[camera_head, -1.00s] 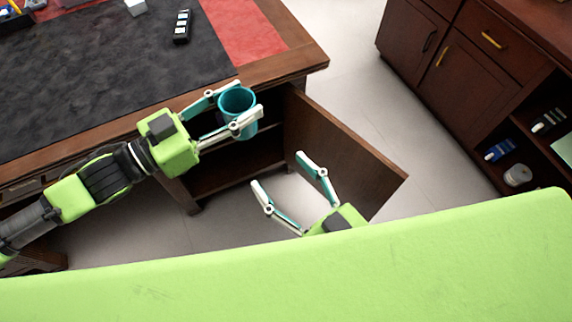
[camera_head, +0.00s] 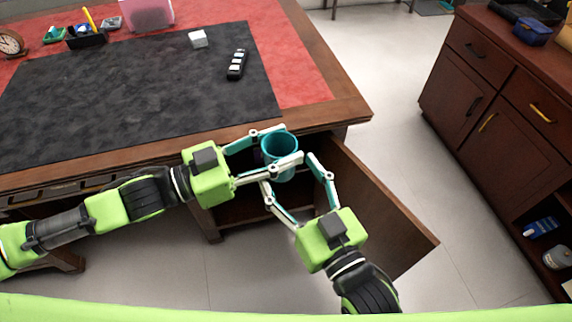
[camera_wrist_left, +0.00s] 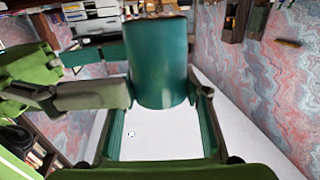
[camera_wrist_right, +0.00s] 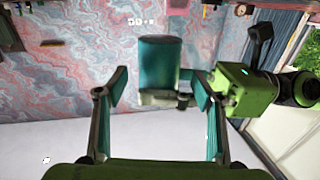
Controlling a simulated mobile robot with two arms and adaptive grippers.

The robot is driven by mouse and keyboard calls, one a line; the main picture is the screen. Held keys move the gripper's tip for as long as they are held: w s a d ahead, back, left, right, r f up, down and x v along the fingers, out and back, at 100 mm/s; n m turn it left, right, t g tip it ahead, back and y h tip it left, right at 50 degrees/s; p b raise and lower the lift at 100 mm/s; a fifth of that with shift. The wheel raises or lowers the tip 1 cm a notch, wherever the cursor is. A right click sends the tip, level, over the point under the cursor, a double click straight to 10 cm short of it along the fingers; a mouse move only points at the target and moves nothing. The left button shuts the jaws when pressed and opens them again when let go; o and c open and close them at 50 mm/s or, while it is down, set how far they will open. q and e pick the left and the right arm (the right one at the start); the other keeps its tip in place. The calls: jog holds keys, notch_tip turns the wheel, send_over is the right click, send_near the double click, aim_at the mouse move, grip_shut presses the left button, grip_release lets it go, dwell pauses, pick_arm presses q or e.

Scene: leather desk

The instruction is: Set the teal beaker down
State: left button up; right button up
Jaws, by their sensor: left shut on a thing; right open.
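The teal beaker (camera_head: 281,147) is upright in the head view, in front of the desk's right front edge and above the open cabinet. My left gripper (camera_head: 273,143) is shut on the teal beaker, with a finger on either side of it. In the left wrist view the beaker (camera_wrist_left: 158,62) fills the space between the fingers. My right gripper (camera_head: 288,170) is open and empty, just below the beaker in the head view, its fingertips close to it. In the right wrist view the beaker (camera_wrist_right: 160,65) stands ahead, between and beyond the open fingers.
An open cabinet door (camera_head: 385,205) juts out beside my right gripper. A dark wooden cabinet (camera_head: 480,85) stands at right. Floor between is clear.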

jog(key=shift+x, duration=1.1)
jog(key=c, duration=1.3)
pick_arm(q)
jog(key=o, duration=1.3)
